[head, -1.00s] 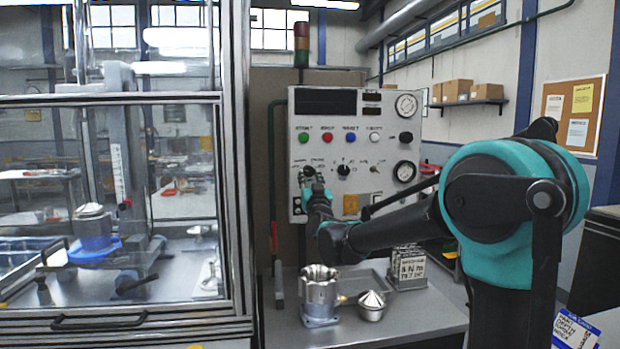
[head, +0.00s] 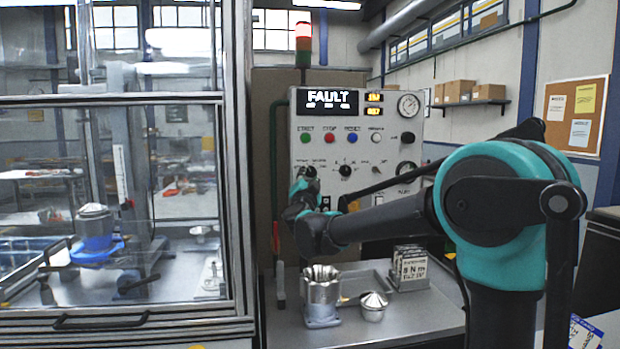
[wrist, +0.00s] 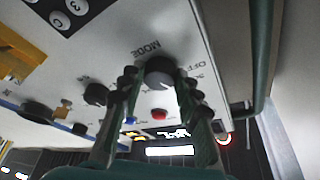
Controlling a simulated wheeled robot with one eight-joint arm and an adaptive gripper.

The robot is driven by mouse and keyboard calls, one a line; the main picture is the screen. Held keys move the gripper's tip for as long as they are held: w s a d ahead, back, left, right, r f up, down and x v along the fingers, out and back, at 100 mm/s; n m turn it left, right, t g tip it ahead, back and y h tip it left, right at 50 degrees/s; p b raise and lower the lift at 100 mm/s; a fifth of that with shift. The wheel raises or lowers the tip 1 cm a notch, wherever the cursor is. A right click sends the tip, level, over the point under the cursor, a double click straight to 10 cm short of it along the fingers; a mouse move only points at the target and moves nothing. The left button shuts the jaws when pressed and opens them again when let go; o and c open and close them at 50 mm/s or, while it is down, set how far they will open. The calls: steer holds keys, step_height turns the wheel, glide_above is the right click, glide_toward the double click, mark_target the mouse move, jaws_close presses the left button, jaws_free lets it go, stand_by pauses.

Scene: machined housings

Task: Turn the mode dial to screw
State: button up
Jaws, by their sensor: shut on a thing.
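In the head view my gripper (head: 305,182) is at the lower left of the grey control panel (head: 378,120), largely covering the mode dial. Which setting the dial points to is too small to read; OFF is printed near it in the wrist view.
The panel display (head: 327,102) reads FAULT. A second dial (head: 345,171) sits right of my gripper, with coloured buttons above. A glazed enclosure is at left.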

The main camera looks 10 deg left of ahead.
steer(key=shift+m, duration=0.5)
steer(key=o, duration=1.2)
steer(key=shift+c, duration=0.2)
steer(key=v, duration=1.2)
steer(key=shift+r, duration=0.15)
steer(key=shift+s+a, duration=0.1)
